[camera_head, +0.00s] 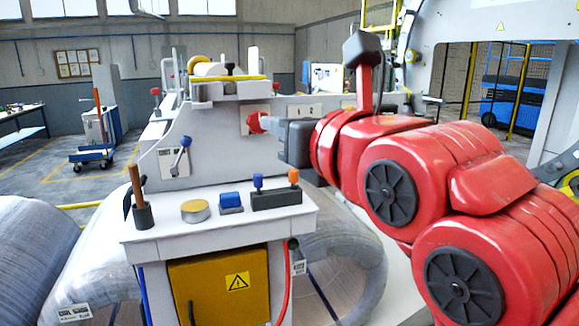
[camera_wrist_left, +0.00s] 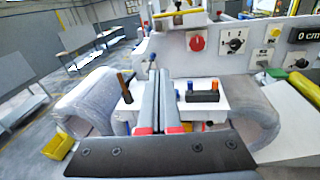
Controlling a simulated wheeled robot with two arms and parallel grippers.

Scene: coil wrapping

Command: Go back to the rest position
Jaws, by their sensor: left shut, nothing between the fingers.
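In the head view a red arm of mine fills the right side. Its dark grey gripper (camera_head: 292,140) is in front of the white machine's upper panel, close to the red knob (camera_head: 256,122); I cannot tell whether they touch.
The control shelf (camera_head: 190,236) carries a wooden-handled lever (camera_head: 137,184), a yellow disc (camera_head: 195,211), a blue button (camera_head: 231,201) and a dark switch box (camera_head: 276,200). A large wrapped coil (camera_head: 350,255) is behind it. A yellow bin (camera_wrist_left: 59,142) stands on the floor at left.

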